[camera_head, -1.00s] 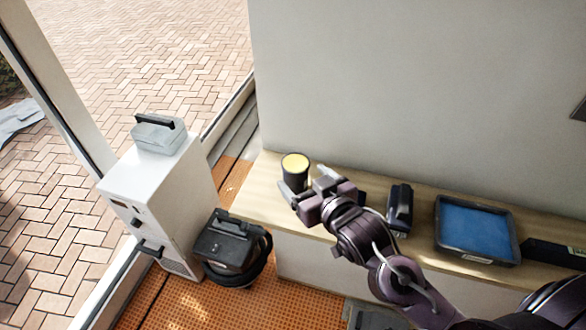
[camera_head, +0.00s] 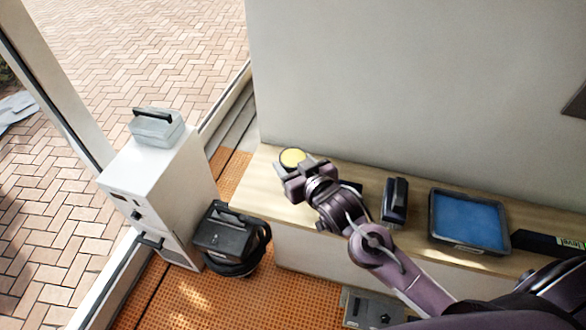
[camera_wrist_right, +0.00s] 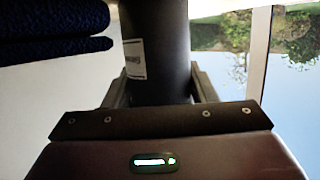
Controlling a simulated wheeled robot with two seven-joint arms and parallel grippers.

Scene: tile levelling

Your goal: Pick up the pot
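The pot is a dark cylinder with a yellow top (camera_head: 293,158), standing on the wooden bench near its left end. In the right wrist view the dark pot (camera_wrist_right: 158,50), with a white label, fills the space between the fingers. My right gripper (camera_head: 302,168) is at the pot, with one finger on each side of it. The fingers look spread, and no firm grip shows. The gripper hides the pot's lower part in the head view. My left gripper is not in view.
On the bench (camera_head: 258,190), a dark block-like tool (camera_head: 395,202) and a blue-filled tray (camera_head: 468,222) stand to the right. A white cabinet (camera_head: 165,190) with a grey case (camera_head: 156,127) on top and a black machine (camera_head: 228,238) are to the left. The wall rises behind.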

